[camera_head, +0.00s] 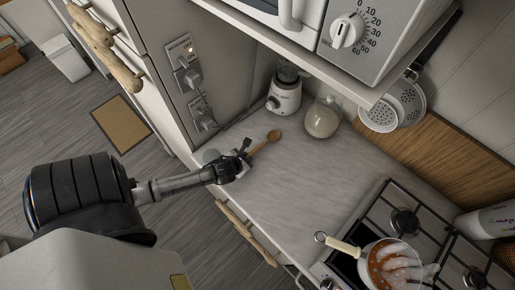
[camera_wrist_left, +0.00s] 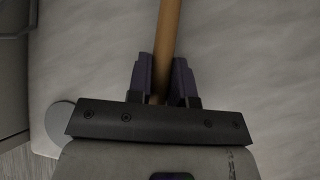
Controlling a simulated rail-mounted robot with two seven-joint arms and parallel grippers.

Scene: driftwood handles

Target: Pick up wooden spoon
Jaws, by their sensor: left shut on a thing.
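The wooden spoon (camera_head: 260,146) is at the left part of the marble-patterned countertop (camera_head: 287,185), with its bowl end pointing toward the blender. My left gripper (camera_head: 246,152) is shut on the spoon's handle. In the left wrist view the handle (camera_wrist_left: 168,38) runs up between the two dark fingers of my left gripper (camera_wrist_left: 161,80). The bowl of the spoon is outside that view. I cannot tell whether the spoon touches the counter. My right gripper does not show.
A blender base (camera_head: 285,95) and a glass jar (camera_head: 322,118) stand behind the spoon. A gas stove (camera_head: 400,200) with a pan (camera_head: 372,262) is at the right. A microwave (camera_head: 372,35) on a shelf overhangs the back. The middle of the counter is clear.

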